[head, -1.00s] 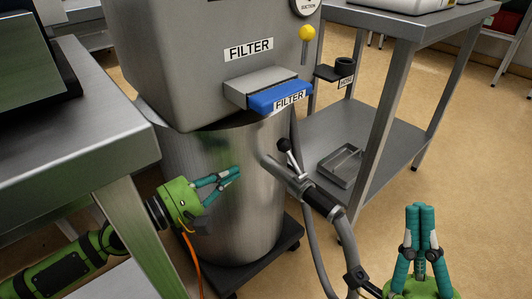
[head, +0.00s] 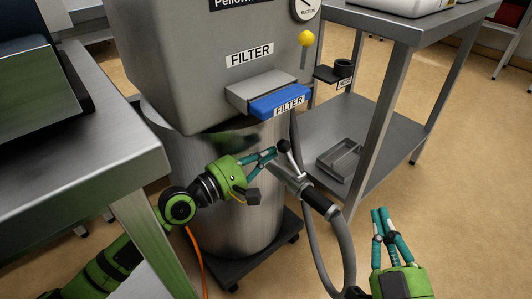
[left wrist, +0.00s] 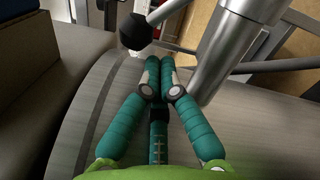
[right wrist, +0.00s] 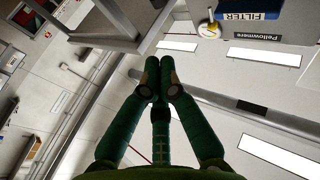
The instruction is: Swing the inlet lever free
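The inlet lever (head: 284,146), a silver rod with a black ball knob, stands on the metal inlet pipe (head: 288,181) in front of the drum. My left gripper (head: 273,153) is shut and empty, its tips just left of the knob. In the left wrist view the black knob (left wrist: 137,31) lies just beyond and left of the fingertips (left wrist: 160,64), and the pipe (left wrist: 228,55) is to the right. I cannot tell whether the tips touch the lever. My right gripper (head: 380,211) is shut and empty, right of the hose; its fingers (right wrist: 162,62) also show in the right wrist view.
The steel drum (head: 185,165) stands on a dark wheeled base (head: 240,267). A grey hose (head: 345,245) curves down from the pipe. A blue filter handle (head: 280,98) sits above. A steel table (head: 110,155) stands left, a shelf cart (head: 380,130) right.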

